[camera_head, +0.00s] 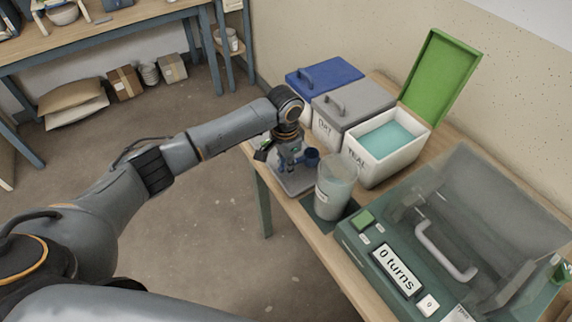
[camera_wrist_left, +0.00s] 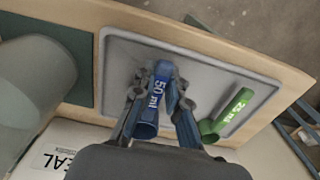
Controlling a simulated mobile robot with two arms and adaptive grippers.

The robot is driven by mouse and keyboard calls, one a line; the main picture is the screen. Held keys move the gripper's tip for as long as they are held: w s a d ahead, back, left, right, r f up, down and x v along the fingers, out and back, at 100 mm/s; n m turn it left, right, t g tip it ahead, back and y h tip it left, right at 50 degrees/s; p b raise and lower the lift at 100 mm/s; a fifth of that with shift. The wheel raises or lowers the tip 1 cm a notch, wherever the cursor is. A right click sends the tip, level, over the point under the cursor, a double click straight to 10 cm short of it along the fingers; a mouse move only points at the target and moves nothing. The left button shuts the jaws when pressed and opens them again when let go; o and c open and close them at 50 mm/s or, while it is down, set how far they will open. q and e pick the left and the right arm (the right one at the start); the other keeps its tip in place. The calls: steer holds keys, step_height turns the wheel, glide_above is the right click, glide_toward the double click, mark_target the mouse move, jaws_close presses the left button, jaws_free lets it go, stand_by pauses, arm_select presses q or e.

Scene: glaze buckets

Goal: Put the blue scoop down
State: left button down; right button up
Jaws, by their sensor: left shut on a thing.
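My left gripper (camera_head: 291,163) is shut on the blue scoop (camera_head: 312,157), low over the grey tray (camera_head: 299,186) at the table's near left edge. In the left wrist view, the fingers (camera_wrist_left: 163,90) close around the handle of the blue scoop (camera_wrist_left: 159,94), marked 50 ml, above the tray (camera_wrist_left: 208,72). I cannot tell whether the scoop touches the tray. A green scoop (camera_wrist_left: 229,113) marked 25 ml lies on the tray to its right. My right gripper is not in view.
A cloudy clear container (camera_head: 335,187) stands on a dark green mat (camera_head: 323,211) close beside the tray. Behind are a blue-lidded bucket (camera_head: 325,75), a grey-lidded bucket (camera_head: 352,99) and an open bucket of teal glaze (camera_head: 385,165). A machine reading "0 turns" (camera_head: 397,270) fills the right.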

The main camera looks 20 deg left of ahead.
arm_select(q)
steer(key=c, duration=1.4)
jaws_free()
steer(key=shift+f, duration=0.1)
steer(key=shift+o, duration=0.2)
step_height(320, 180, up, 12)
steer(key=shift+r, duration=0.2)
steer(key=shift+s, duration=0.1)
